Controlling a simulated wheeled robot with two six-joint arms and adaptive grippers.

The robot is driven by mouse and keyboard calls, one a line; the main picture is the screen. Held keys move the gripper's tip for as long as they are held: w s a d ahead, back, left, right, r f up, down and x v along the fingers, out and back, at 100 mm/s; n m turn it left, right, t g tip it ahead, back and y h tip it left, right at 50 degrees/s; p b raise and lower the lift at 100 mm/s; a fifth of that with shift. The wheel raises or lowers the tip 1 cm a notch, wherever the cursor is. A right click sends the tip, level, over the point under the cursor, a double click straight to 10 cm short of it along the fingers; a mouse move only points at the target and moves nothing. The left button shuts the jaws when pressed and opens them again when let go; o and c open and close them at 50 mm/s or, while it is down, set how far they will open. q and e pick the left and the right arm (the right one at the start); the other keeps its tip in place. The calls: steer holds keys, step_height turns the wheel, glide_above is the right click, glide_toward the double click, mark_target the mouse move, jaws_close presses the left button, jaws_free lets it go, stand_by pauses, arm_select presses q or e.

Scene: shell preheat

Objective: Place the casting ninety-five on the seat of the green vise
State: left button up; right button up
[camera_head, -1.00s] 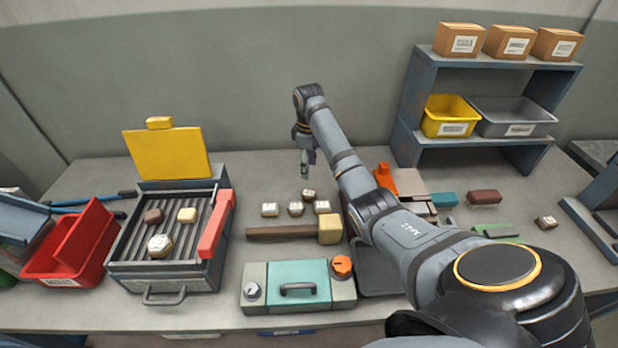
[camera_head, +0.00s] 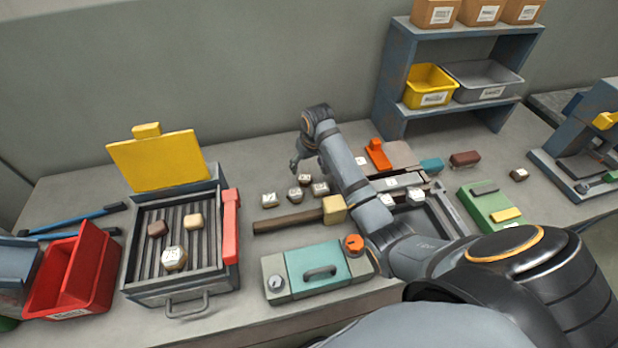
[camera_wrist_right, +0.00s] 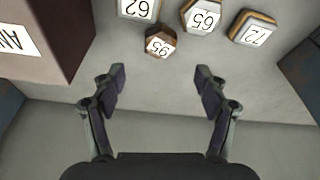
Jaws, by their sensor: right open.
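Casting ninety-five (camera_head: 306,180) is a small brown piece at the back of a cluster of castings on the bench. In the right wrist view its label reads upside down, and the casting (camera_wrist_right: 160,42) lies ahead of the fingertips, between their lines. My right gripper (camera_wrist_right: 160,84) is open and empty, apart from it; in the head view the gripper (camera_head: 296,164) hangs just behind the cluster. A green fixture (camera_head: 480,210) with a grey bar and a yellow bar, apparently the green vise, is on the right of the bench. My left gripper is not seen.
Other numbered castings (camera_wrist_right: 201,17) lie close beside it. A wooden-handled mallet (camera_head: 290,220) and a teal-fronted box (camera_head: 318,268) are in front. A grill (camera_head: 145,290) with castings and a red bin (camera_head: 95,280) are left. A shelf (camera_head: 390,75) stands behind.

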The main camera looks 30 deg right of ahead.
mark_target(305, 178)
steer(key=x, duration=0.2)
steer(key=shift+f, duration=0.3)
steer(key=shift+w+a+f, duration=0.2)
steer(key=shift+w+f, duration=0.1)
steer(key=shift+f, duration=0.35)
steer(key=x, duration=0.2)
steer(key=p+x, duration=0.1)
steer(key=shift+s+d, duration=0.15)
steer(key=shift+s, duration=0.15)
steer(key=shift+x, duration=0.85)
steer(key=shift+w, duration=0.1)
steer(key=c, duration=0.4)
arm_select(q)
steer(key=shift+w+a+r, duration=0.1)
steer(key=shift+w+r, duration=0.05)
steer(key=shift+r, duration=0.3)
arm_select(e)
steer(key=c, duration=1)
